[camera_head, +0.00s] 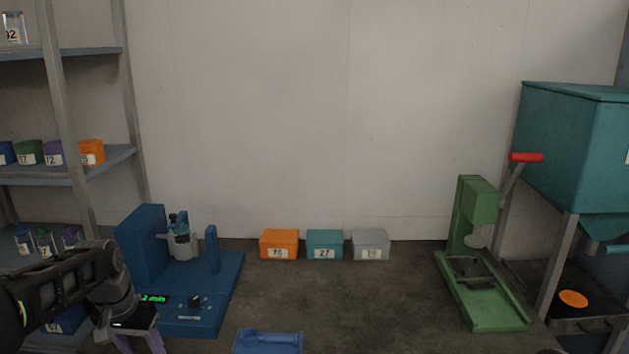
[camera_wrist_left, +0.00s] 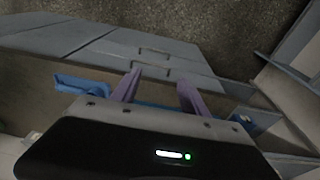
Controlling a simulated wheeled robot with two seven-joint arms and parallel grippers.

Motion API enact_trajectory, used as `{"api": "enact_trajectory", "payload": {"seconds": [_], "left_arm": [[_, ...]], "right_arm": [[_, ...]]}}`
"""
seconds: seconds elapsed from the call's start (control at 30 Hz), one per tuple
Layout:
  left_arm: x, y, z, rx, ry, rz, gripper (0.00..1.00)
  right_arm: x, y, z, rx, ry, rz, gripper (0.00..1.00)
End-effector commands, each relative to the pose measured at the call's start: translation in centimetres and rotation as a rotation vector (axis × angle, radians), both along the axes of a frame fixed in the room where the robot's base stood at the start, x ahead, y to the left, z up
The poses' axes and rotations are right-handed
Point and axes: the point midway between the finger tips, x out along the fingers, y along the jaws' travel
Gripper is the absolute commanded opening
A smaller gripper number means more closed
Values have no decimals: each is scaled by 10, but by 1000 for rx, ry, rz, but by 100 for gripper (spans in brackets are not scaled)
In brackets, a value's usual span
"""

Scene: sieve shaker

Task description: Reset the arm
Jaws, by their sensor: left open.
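My left arm comes in from the left in the head view, with its gripper (camera_head: 140,343) low in front of the blue shaker machine. Its purple fingers run down to the bottom edge there. In the left wrist view the left gripper (camera_wrist_left: 157,88) shows two purple fingers apart with nothing between them. Behind the fingers are grey drawer-like panels (camera_wrist_left: 165,60) and part of a blue object (camera_wrist_left: 80,86). My right gripper is in neither view.
The blue shaker (camera_head: 225,273) holds a clear-and-grey vessel (camera_head: 181,242). Orange (camera_head: 279,244), teal (camera_head: 325,244) and grey (camera_head: 370,245) boxes stand at the wall. A blue tray (camera_head: 268,342) is at the front edge, a green stand (camera_head: 488,307) right. The table's middle (camera_head: 340,295) is clear.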

Motion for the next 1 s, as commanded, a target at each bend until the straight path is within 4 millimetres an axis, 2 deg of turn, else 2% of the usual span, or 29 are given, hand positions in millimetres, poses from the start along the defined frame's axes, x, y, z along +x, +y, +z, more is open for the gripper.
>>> {"api": "enact_trajectory", "payload": {"seconds": [0.13,0.27,0.33,0.43,0.53,0.6,0.67,0.7,0.77,0.8,0.9,1.0], "left_arm": [[19,-11,-13,-15,-86,14,52],[36,-34,-43,-46,-158,23,52],[43,-51,-66,-70,-193,29,52],[44,-86,-112,-118,-229,42,52],[28,-132,-170,-179,-246,65,52],[4,-165,-212,-221,-240,88,52],[-24,-192,-244,-253,-223,106,52],[-45,-208,-264,-271,-205,120,52],[-82,-230,-289,-293,-168,135,52],[-107,-243,-303,-306,-140,142,52],[-167,-268,-327,-327,-51,146,52],[-215,-285,-340,-341,40,133,52]], "right_arm": [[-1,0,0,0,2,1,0],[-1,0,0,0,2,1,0],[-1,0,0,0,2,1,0],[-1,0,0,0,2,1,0],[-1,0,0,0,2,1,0],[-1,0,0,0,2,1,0],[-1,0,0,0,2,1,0],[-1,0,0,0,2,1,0],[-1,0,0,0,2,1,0],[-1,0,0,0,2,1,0],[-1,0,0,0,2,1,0],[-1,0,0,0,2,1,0]]}}
